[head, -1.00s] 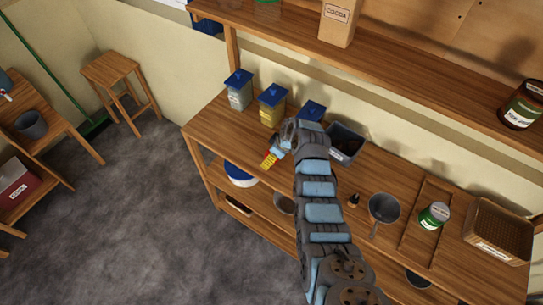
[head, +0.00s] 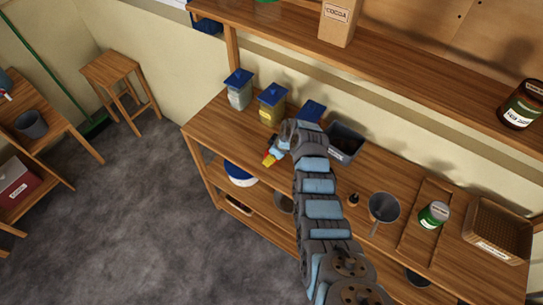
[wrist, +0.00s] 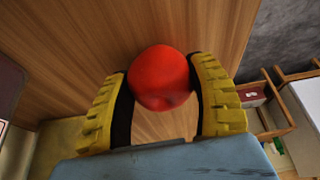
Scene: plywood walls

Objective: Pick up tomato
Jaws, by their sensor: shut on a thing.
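The tomato (wrist: 160,77) is round and red. In the wrist view it sits between the two yellow fingers of my gripper (wrist: 162,95), which are shut on it from both sides. The wooden bench top (wrist: 120,30) fills the view behind it. I cannot tell whether the tomato touches the wood. In the head view my gripper (head: 270,158) is at the left part of the bench, near its front edge. The tomato is hidden in the head view.
Blue-lidded canisters (head: 271,105) stand behind my gripper. A grey bin (head: 345,143) is close on its right. A dark funnel-like vessel (head: 384,208), a green-labelled jar (head: 434,215) and a wicker basket (head: 497,230) are further right. A shelf (head: 400,65) runs above.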

